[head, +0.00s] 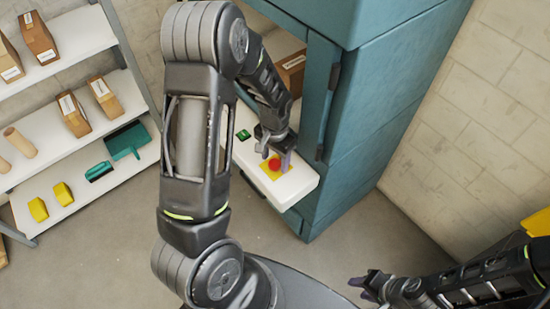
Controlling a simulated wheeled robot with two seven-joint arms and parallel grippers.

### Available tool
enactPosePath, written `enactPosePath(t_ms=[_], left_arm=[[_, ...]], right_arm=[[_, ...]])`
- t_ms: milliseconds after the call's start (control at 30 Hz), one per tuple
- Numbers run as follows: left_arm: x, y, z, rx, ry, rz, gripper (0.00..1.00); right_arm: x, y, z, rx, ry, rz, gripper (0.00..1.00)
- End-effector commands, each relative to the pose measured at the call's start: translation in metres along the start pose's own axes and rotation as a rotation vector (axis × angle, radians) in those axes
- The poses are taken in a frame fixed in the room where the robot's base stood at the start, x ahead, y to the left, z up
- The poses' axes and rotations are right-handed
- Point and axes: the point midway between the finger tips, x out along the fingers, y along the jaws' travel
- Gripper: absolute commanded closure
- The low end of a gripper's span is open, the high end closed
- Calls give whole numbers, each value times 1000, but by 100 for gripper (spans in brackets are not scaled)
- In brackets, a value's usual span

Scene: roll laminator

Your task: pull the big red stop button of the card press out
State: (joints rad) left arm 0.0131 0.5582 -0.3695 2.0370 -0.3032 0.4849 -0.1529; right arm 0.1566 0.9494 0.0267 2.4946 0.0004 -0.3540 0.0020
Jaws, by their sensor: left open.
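The big red stop button (274,164) sits on a yellow plate (262,172) on the white front panel (303,183) of the teal card press (366,110). My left gripper (276,158) is open, right at the red button, with its fingers on either side of it in this view. I cannot tell whether the fingers touch the button. A green button (243,135) is further back on the same panel. My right gripper (365,287) is low at the right, away from the press, and its jaw state is unclear.
White shelves (75,35) at the left hold cardboard boxes (38,38), a green dustpan (127,141) and yellow items (62,194). A pale block wall (490,130) stands at the right. The grey floor (340,235) before the press is clear.

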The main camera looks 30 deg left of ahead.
Motion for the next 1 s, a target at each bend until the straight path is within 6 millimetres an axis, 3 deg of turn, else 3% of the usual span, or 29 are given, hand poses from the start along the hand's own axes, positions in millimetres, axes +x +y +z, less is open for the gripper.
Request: enactPosePath(t_ms=[300, 1000], left_arm=[[3, 0, 0, 1, 2, 0, 43], [3, 0, 0, 1, 1, 0, 100]], right_arm=[[0, 0, 0, 0, 0, 0, 64], [0, 0, 0, 0, 0, 0, 64]])
